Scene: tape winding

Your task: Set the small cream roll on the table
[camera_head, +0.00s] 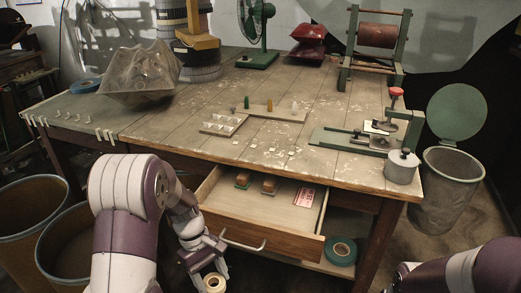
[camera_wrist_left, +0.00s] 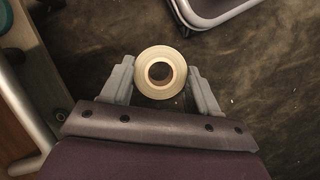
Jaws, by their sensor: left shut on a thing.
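The small cream roll (camera_head: 214,282) is held by my left gripper (camera_head: 208,272), low in front of the table and below the open drawer. In the left wrist view the roll (camera_wrist_left: 160,74) sits between the two grey fingers of the left gripper (camera_wrist_left: 161,85), its round face and dark centre hole toward the camera. The wooden table (camera_head: 290,155) stands above and behind the gripper. My right arm shows at the lower right, but its gripper is out of view.
An open drawer (camera_head: 285,215) juts out from the table's front, holding small blocks and a red-and-white card. A teal roll (camera_head: 341,250) lies on the shelf below. Bins (camera_head: 25,220) stand at the left. A rack (camera_head: 228,121), clamp device (camera_head: 385,128) and fan (camera_head: 258,35) occupy the tabletop; its left middle has bare room.

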